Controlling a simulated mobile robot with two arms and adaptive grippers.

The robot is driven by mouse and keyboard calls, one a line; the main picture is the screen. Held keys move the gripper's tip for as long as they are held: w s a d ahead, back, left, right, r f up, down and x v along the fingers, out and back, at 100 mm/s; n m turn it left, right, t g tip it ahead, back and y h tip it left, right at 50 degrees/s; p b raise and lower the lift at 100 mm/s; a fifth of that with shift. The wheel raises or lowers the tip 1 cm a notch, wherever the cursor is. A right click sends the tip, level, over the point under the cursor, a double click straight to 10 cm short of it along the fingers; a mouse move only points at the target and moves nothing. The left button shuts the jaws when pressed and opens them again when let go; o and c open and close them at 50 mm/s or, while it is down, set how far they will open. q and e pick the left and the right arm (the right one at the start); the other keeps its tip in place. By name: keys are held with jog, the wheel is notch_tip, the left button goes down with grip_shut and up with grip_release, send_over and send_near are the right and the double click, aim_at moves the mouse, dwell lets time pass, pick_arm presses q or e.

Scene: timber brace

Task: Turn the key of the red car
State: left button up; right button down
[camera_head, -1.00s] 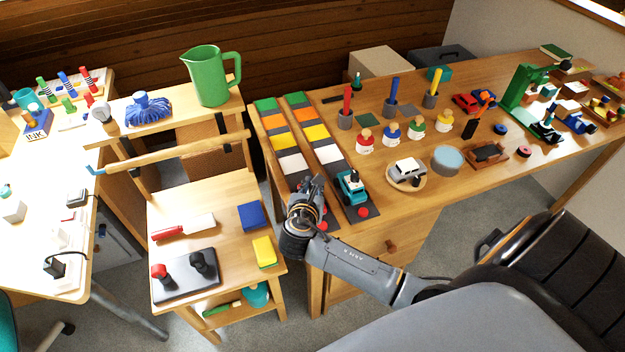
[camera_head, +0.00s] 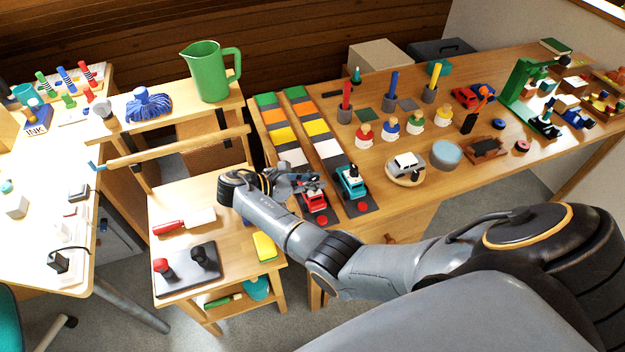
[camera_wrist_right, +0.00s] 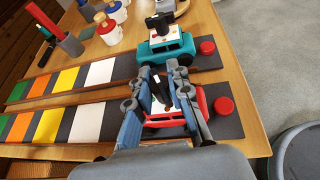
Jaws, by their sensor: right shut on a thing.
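The red car (camera_head: 316,206) stands at the near end of the left striped track on the wooden table. My right gripper (camera_head: 312,184) reaches over its top from the left. In the right wrist view, the red car (camera_wrist_right: 203,98) is partly covered by the two fingers of my right gripper (camera_wrist_right: 160,92). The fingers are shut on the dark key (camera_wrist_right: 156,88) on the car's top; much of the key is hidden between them. My left gripper is not in view.
A teal car (camera_head: 352,184) with a black key on top stands close by on the parallel track. A red button (camera_head: 334,234) lies in front of the red car. Several peg figures and a toy car on a round plate (camera_head: 405,178) stand to the right.

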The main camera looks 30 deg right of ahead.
jog(key=shift+f+m+g+b, duration=0.25)
jog(key=shift+m+g+b, duration=0.65)
jog(key=shift+g, duration=0.2)
jog(key=shift+d+r+m+g+y+b, duration=0.1)
jog(key=shift+r+m+g+y+b, duration=0.1)
jog(key=shift+m+g+y+b, duration=0.75)
jog(key=shift+d+m+g+b, duration=0.25)
jog(key=shift+m+g+b, duration=0.1)
jog(key=shift+m+g, duration=0.6)
jog(key=shift+s+d+g+y+b, duration=0.15)
jog(key=shift+g+y+b, duration=0.2)
jog(key=shift+b, duration=0.25)
jog(key=shift+a+m, duration=0.2)
jog(key=shift+m, duration=0.1)
jog(key=shift+a, duration=0.2)
